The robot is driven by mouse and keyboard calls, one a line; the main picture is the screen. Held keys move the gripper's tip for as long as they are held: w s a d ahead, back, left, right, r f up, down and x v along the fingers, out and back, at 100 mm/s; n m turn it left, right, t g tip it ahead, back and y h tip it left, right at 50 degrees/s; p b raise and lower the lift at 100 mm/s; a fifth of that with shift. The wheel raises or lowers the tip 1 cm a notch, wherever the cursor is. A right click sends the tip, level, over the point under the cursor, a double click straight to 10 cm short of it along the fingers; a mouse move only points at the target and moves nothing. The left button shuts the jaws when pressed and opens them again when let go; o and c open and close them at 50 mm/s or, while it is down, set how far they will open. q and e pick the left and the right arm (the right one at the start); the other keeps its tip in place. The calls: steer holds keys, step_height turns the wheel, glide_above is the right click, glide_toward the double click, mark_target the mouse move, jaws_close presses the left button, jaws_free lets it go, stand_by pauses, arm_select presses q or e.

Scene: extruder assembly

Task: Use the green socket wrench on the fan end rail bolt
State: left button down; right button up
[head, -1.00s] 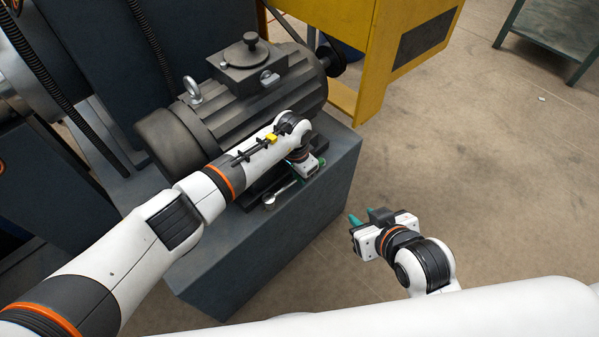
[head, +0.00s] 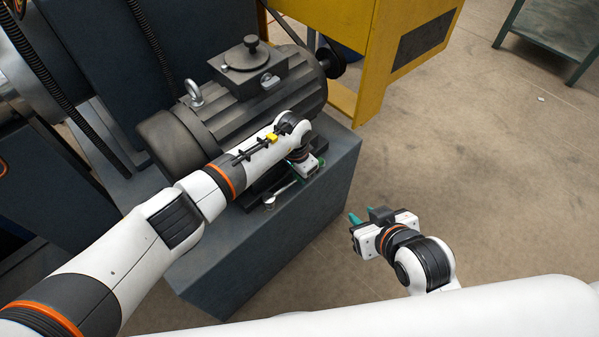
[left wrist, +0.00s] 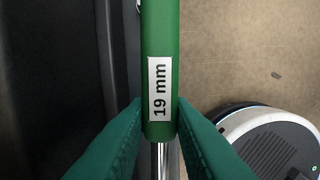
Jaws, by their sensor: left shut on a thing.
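The green socket wrench shows its green handle, labelled 19 mm (left wrist: 160,45), in the left wrist view; a bright metal shaft runs below it. In the head view its silver socket end (head: 269,202) is low beside the motor, over the top of the dark base block. My left gripper (head: 302,180) is shut on the wrench; its green fingers (left wrist: 160,120) press both sides near the handle's lower end. The motor (head: 235,105) has a rounded fan cover at its left end. I cannot make out the rail bolt. My right gripper (head: 361,217) is away from the block, its finger gap unclear.
The dark block (head: 265,255) carries the motor, and my left arm crosses in front of it. A yellow frame (head: 370,50) stands behind. A green-grey table (head: 555,35) is at the far right.

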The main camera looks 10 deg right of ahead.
arm_select(q)
steer(key=shift+r, duration=0.15)
arm_select(e)
steer(key=shift+r, duration=0.1)
arm_select(q)
steer(key=shift+r+p, duration=0.5)
steer(key=shift+p, duration=0.15)
arm_select(e)
steer(key=shift+r, duration=0.55)
